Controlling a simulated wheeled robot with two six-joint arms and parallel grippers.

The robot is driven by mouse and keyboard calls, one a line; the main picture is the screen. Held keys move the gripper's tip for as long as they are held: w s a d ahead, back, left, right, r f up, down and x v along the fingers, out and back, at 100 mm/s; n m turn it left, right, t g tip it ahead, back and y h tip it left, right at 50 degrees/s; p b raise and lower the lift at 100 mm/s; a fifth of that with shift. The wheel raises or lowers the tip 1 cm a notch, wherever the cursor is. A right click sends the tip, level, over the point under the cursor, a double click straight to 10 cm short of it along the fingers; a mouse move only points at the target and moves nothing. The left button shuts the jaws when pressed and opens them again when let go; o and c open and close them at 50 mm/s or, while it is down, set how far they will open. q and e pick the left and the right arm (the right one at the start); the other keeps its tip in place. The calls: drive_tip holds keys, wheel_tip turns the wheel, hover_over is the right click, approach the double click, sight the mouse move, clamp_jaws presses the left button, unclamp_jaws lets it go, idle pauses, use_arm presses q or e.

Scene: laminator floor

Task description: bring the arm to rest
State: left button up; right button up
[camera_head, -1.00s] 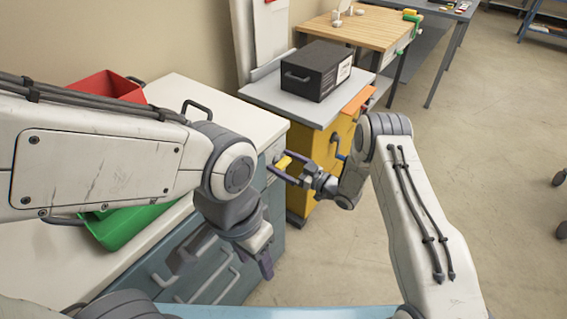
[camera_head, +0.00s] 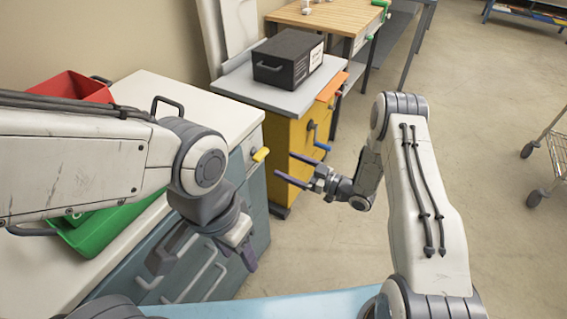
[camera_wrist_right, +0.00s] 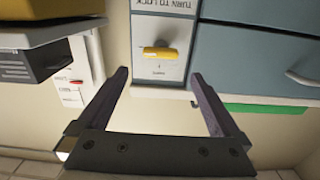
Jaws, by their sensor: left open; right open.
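My right gripper (camera_head: 285,170) is open and empty in the head view, in the air to the right of the blue-grey drawer cabinet. A yellow handle (camera_head: 260,154) sits on the end of that cabinet, apart from the right fingertips. In the right wrist view the yellow handle (camera_wrist_right: 160,53) lies across its plate under "TURN TO LOCK" lettering, beyond and between the open fingers (camera_wrist_right: 160,85). My left gripper (camera_head: 245,250) points down in front of the cabinet drawers; its fingers are partly hidden in the head view.
A yellow cabinet (camera_head: 298,139) with a blue-tipped handle and a black box (camera_head: 288,60) on top stands behind. Red (camera_head: 68,86) and green (camera_head: 100,232) bins are on the white counter (camera_head: 205,108). A wire cart (camera_head: 558,150) is at right. The floor between is clear.

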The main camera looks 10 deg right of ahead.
idle(0.4)
drive_tip(key=a+r+g+h+p, duration=0.1)
drive_tip(key=a+r+h+p, duration=0.2)
drive_tip(key=r+h, duration=0.3)
drive_tip(key=a+r+g+h+p, duration=0.1)
drive_tip(key=a+r+h+p, duration=0.15)
drive_tip(key=r, duration=0.65)
drive_tip(key=s+r+m+g+h+p, duration=0.1)
drive_tip(key=s+r+g, duration=0.2)
drive_tip(key=s, duration=0.8)
drive_tip(key=s+d+r+m+g+h+p, duration=0.1)
drive_tip(key=s+r, duration=0.4)
drive_tip(key=s, duration=0.7)
drive_tip(key=s+d+r+m+g+h+p, duration=0.1)
drive_tip(key=s+r+g+h+p, duration=0.1)
drive_tip(key=s, duration=0.9)
wheel_tip(320, 180, up, 3)
drive_tip(key=g+h, duration=0.1)
drive_tip(key=g, duration=0.1)
drive_tip(key=shift+s+g, duration=0.15)
drive_tip(key=shift+g, duration=0.15)
